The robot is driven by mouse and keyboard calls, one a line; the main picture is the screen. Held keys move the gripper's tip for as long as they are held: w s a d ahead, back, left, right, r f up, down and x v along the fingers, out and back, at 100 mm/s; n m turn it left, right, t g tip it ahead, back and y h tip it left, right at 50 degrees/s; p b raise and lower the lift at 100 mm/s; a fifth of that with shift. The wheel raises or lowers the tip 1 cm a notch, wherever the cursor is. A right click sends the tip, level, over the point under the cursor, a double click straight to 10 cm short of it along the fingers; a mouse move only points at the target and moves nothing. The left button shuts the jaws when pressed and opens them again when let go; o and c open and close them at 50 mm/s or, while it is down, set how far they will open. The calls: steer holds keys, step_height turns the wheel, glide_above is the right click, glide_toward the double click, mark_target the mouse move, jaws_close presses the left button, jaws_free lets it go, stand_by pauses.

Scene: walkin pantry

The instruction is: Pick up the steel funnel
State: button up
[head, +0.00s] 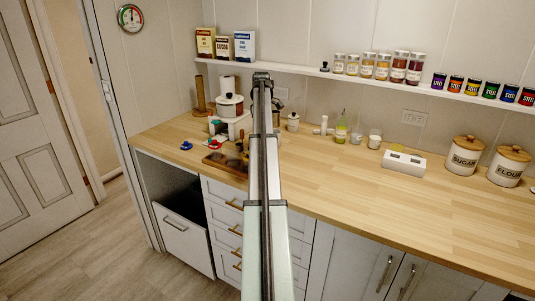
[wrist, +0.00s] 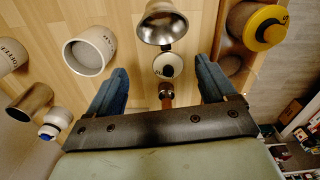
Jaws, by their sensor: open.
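The steel funnel (wrist: 162,24) shows at the top middle of the wrist view as a shiny flared metal piece with its wide mouth toward me. My gripper (wrist: 161,66) has two blue fingers, spread apart with nothing held between them. The funnel lies beyond the fingertips, roughly in line with the gap and apart from both fingers. A white round item with a dark label (wrist: 167,65) shows in the gap, just below the funnel in the picture. In the head view my arm hides the gripper, and I cannot make out the funnel.
A white labelled canister (wrist: 88,52) and a metal cup (wrist: 30,102) stand left of the fingers. A wooden tray (wrist: 232,50) and a yellow-topped item (wrist: 266,27) are at right. In the head view, the counter (head: 330,183) is clear at its front middle.

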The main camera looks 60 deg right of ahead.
step_height(320, 180, down, 6)
steer(key=shift+r, duration=0.25)
steer(key=f, duration=0.2)
steer(key=a+f, duration=0.1)
steer(key=f, duration=0.1)
steer(key=shift+w, duration=0.3)
steer(key=shift+f, duration=0.6)
jaws_close()
